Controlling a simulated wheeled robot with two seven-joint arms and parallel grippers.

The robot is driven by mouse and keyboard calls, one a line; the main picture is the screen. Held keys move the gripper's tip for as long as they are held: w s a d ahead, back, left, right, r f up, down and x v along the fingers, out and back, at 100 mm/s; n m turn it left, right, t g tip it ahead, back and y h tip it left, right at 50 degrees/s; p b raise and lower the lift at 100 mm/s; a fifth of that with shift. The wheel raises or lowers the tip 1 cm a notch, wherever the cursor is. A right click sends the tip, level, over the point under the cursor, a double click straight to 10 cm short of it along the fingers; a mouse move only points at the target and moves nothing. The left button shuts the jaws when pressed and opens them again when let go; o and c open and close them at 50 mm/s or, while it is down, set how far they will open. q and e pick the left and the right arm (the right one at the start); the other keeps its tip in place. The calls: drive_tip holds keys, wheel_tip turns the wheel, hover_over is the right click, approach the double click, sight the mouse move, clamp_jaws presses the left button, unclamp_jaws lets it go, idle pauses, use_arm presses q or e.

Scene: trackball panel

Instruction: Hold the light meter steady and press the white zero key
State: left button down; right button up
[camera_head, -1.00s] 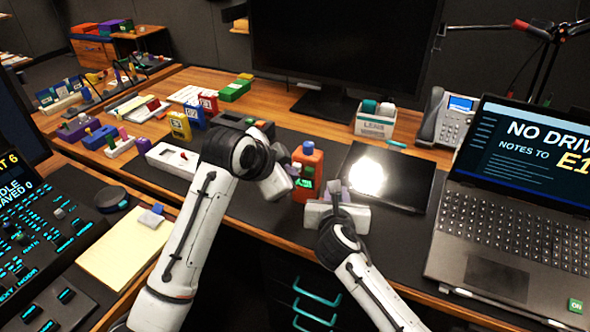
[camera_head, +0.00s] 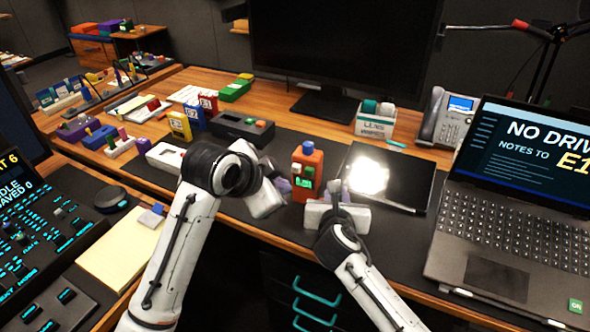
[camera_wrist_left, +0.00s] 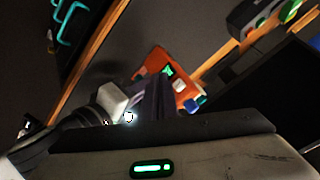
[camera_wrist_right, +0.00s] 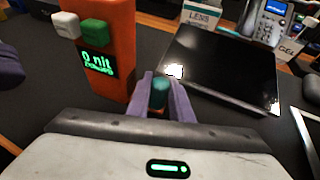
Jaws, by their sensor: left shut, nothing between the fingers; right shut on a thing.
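The orange light meter (camera_head: 313,160) stands upright on the dark desk mat. In the right wrist view the meter (camera_wrist_right: 112,85) shows a lit green display reading 0 nit, with a white key (camera_wrist_right: 66,25) and a green key (camera_wrist_right: 95,31) above it. My left gripper (camera_head: 284,186) is shut and empty, just left of the meter; its fingers (camera_wrist_left: 158,98) partly cover the meter (camera_wrist_left: 150,62) in the left wrist view. My right gripper (camera_wrist_right: 172,92) is shut on a small teal cylinder (camera_wrist_right: 160,88), right of the meter. I cannot tell whether this piece joins the meter.
A black flat panel (camera_head: 402,190) with a bright white patch lies right of the meter. An open laptop (camera_head: 495,265) is farther right. A white bin (camera_head: 374,126) and a monitor stand behind. Small coloured devices and a dark box (camera_head: 243,127) are at the back left.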

use_arm(q)
drive_tip(key=shift+s+a, duration=0.2)
drive_tip(key=shift+s, duration=0.45)
drive_tip(key=shift+s+a, duration=0.2)
drive_tip(key=shift+s, duration=0.4)
drive_tip(key=w+r+v, duration=0.1)
drive_tip(key=v, duration=0.9)
drive_tip(key=shift+d+r, duration=0.3)
